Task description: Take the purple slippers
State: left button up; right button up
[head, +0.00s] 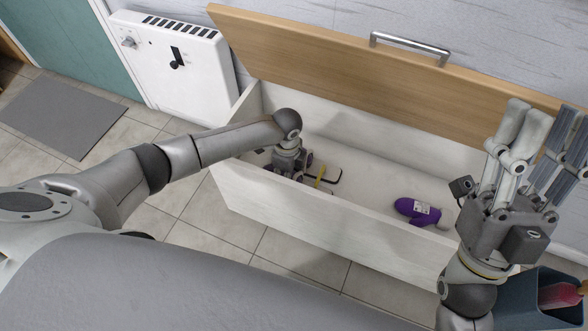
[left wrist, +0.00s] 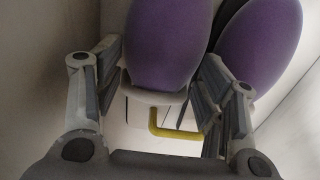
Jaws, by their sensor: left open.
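In the left wrist view, two purple slippers (left wrist: 172,40) (left wrist: 260,42) show as rounded purple shapes side by side, one with a pale edge. My left gripper (left wrist: 160,60) is open, with the nearer slipper seen between its fingers and the other beyond the right finger. I cannot tell whether the fingers touch them.
A purple labelled object (head: 417,210) lies in the chest farther right. A yellow item (head: 320,175) lies beside the left gripper. The wooden lid (head: 400,75) stands open behind. A dark blue bin (head: 545,290) stands at lower right. A white heater (head: 175,60) stands at back left.

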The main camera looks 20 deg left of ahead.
pick_arm(q)
jog(key=shift+c, duration=0.3)
jog(key=c, duration=0.7)
jog(key=shift+r, duration=0.1)
jog(key=shift+c, duration=0.2)
